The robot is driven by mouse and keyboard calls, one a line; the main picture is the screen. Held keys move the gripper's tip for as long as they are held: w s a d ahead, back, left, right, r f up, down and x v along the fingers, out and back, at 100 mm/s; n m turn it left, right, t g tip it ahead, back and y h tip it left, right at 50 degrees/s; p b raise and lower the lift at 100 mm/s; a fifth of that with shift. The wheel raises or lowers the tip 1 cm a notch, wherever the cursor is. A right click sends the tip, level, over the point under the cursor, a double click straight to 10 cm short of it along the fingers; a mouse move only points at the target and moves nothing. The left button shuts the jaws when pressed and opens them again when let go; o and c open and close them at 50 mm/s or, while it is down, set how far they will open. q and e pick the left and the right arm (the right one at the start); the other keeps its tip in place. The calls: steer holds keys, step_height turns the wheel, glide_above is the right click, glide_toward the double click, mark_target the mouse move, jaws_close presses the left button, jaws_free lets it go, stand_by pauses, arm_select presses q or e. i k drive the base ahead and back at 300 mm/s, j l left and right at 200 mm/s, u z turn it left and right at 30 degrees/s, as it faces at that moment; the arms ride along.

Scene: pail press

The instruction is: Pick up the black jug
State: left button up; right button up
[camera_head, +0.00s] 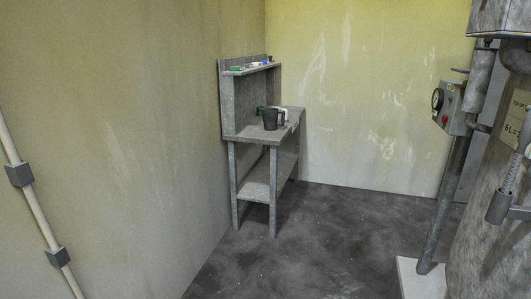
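The black jug (270,119) stands upright on the worktop of a grey metal bench (259,137) in the far corner. Its handle appears to be on its right side, towards a white object (284,113) close behind it. Part of a green object shows just behind the jug's left side. Neither of my grippers is in view, and the jug is not held.
The bench has an upper shelf (249,69) with small items and a lower shelf (262,190). Large grey machinery (494,220) with a gauge box (448,108) stands at the right. A pipe (40,219) runs along the left wall. The dark floor (317,240) between is clear.

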mark_target(270, 114)
steer(key=i, duration=2.4)
steer(key=i+u, duration=0.1)
steer(key=i, duration=0.6)
steer(key=i+l+u, duration=0.1)
steer(key=i, duration=0.65)
steer(key=i+l+u, duration=0.1)
steer(key=i, duration=0.6)
steer(key=l, duration=0.15)
